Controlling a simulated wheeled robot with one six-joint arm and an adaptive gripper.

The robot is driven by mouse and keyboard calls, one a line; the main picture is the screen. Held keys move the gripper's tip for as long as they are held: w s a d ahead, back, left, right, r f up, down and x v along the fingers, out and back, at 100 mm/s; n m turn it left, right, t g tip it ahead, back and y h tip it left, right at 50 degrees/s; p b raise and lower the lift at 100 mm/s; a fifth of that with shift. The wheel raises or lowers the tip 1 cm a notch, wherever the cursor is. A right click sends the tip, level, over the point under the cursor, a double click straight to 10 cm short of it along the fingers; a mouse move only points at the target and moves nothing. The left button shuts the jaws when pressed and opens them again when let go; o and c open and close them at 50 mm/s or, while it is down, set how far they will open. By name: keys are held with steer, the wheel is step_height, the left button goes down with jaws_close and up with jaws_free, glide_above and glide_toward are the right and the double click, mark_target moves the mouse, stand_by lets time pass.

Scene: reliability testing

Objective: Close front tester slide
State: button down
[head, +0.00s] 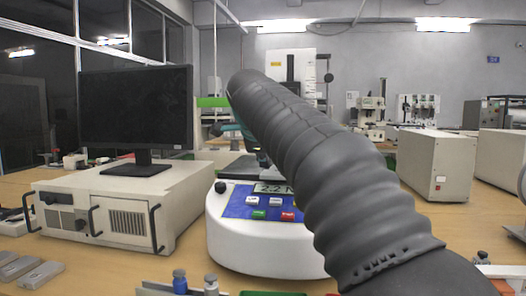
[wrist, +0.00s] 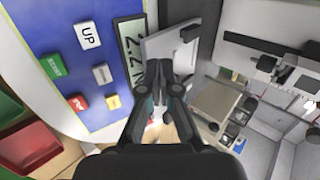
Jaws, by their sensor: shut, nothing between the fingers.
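The front tester (head: 270,245) is a white rounded machine with a blue button panel and a small display, in the middle of the head view. Its blue panel (wrist: 75,60) fills the left of the wrist view. A light grey plate with a dark block at its corner, likely the slide (wrist: 165,45), lies beyond the display. My gripper (wrist: 163,68) is shut and empty, its fingertips at the near edge of this plate. I cannot tell whether they touch it. In the head view my arm hides most of the gripper and part of the tester.
A black monitor (head: 136,108) stands on a beige computer case (head: 120,205) left of the tester. A white box (head: 436,165) stands at the right. In the wrist view, red and green bins (wrist: 30,145) lie at lower left.

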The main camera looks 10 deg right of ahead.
mark_target(270, 169)
steer(key=x, duration=0.3)
steer(key=shift+w+d+f, duration=0.1)
steer(key=shift+f, duration=0.1)
steer(key=shift+w+d+r+p, duration=0.1)
steer(key=shift+w+d+p, duration=0.15)
steer(key=shift+w, duration=0.35)
steer(key=shift+w+d+p, duration=0.1)
steer(key=shift+w+p, duration=0.15)
steer(key=shift+w, duration=0.35)
steer(key=shift+w+d, duration=0.25)
steer(key=shift+w, duration=0.5)
